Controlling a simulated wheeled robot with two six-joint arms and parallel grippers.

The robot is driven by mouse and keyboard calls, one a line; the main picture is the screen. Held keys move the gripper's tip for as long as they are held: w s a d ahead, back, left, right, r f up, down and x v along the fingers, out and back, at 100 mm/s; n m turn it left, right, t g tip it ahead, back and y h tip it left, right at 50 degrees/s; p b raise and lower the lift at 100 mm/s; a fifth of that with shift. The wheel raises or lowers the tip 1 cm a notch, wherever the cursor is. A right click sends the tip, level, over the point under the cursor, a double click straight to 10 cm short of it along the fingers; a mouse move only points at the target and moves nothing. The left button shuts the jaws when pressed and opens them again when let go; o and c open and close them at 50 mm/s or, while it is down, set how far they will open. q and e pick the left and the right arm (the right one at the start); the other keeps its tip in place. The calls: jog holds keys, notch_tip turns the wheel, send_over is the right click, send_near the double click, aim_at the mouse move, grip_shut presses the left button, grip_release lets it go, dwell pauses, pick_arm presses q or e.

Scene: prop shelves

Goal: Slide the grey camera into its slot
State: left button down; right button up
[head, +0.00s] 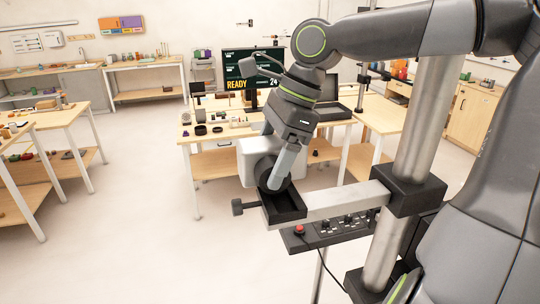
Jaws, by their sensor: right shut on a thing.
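The grey camera (246,163) hangs in the middle of the head view, with its dark round lens part facing me. My right gripper (279,178) reaches down over it from the upper right and is shut on it. The finger covers part of the camera. Just below is a black open-topped slot (287,215) at the left end of a light metal bar. The camera's lower part is at or just above the slot's far edge; I cannot tell whether they touch. My left gripper is not in view.
A dark knob (238,207) sticks out left of the slot. A control panel with a red button (299,230) hangs under the metal bar (340,200). Behind stands a wooden table (196,137) with small parts, a screen and a laptop.

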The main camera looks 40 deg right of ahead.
jog(key=shift+s+a+b, duration=0.25)
jog(key=shift+s+a, duration=0.05)
jog(key=shift+s, duration=0.3)
jog(key=shift+s+a+b, duration=0.2)
jog(key=shift+s+a, duration=0.1)
jog(key=shift+s, duration=0.25)
dwell(0.9)
jog(key=shift+s+a+b, duration=0.3)
jog(key=shift+s+b, duration=0.05)
jog(key=shift+s, duration=0.2)
jog(key=shift+s+a+b, duration=0.3)
jog(key=shift+s, duration=0.2)
dwell(1.8)
jog(key=o, duration=1.3)
jog(key=v, duration=1.7)
jog(key=shift+r, duration=0.25)
jog(key=shift+f, duration=0.1)
